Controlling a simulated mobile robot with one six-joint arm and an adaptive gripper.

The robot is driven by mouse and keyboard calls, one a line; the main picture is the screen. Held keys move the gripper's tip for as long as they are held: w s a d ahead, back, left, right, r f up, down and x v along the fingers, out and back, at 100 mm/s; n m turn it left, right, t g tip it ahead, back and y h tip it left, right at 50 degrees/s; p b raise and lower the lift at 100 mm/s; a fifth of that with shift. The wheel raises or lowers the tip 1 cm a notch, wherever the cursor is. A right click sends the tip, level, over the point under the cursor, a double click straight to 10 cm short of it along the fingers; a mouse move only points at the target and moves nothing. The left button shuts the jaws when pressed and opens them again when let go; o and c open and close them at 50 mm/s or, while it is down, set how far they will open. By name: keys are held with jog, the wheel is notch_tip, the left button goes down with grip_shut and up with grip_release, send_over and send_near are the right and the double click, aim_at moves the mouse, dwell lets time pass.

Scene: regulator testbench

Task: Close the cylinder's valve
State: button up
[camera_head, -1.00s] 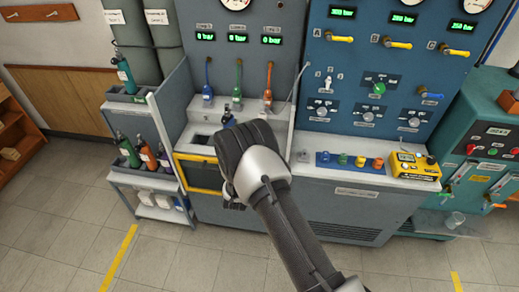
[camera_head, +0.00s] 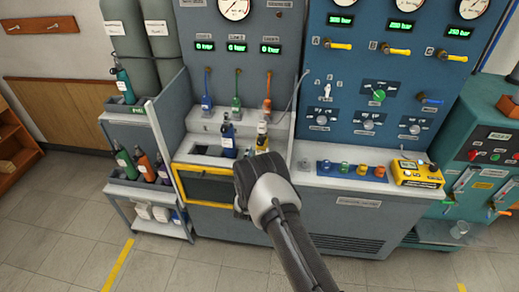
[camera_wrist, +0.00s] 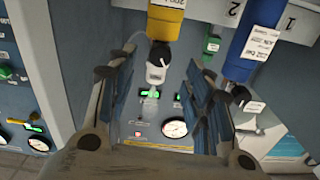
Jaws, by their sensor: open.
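A yellow cylinder (camera_wrist: 166,24) with a black valve knob (camera_wrist: 160,54) and a white fitting below it shows at the top of the wrist view. In the head view its yellow and white upper part (camera_head: 262,137) stands on the bench, just beyond my gripper (camera_head: 259,174). A blue cylinder (camera_head: 228,140) stands to its left; in the wrist view it is at upper right (camera_wrist: 250,42), with its own black knob. In the wrist view my gripper (camera_wrist: 157,84) is open, its fingers on either side of the yellow cylinder's valve. Contact cannot be told. My arm hides the lower cylinder in the head view.
Blue, green and orange hose ends (camera_head: 267,104) hang above the bench. A blue regulator panel (camera_head: 390,80) rises at right, with small coloured parts and a yellow meter (camera_head: 416,173) on its ledge. A cylinder rack (camera_head: 147,192) stands left. Floor in front is clear.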

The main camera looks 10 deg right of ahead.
aim_at(260, 144)
jog(key=shift+b+x, duration=0.6)
jog(key=shift+x, duration=2.15)
jog(key=shift+c, duration=0.4)
jog(key=c, duration=1)
jog(key=shift+f+m, duration=0.1)
jog(key=shift+m, duration=0.2)
jog(key=m+b, duration=0.3)
jog(key=shift+b, duration=0.35)
jog(key=shift+m+b, duration=1.4)
jog(key=shift+m, duration=0.3)
